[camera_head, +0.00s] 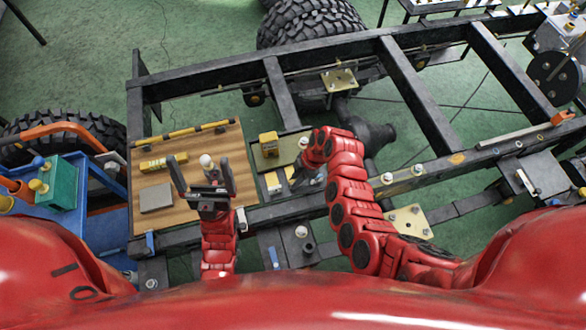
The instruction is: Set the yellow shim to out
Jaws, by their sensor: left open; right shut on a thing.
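A small yellow piece (290,172), which looks like the yellow shim, shows at the near end of the small tray in the black frame. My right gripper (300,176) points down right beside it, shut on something. This seems to be the yellow shim, but the fingertips and contact are mostly hidden by my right wrist. My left gripper (202,178) is open and empty, fingers pointing away from me over the wooden board (215,140).
A yellow block (268,144) stands on the tray, with a pale piece (273,182) near it. On the board lie a yellow marked block (163,163), a grey plate (156,198) and a white-topped part (206,162). A blue cart (66,225) stands left. Black chassis rails (265,50) surround the area.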

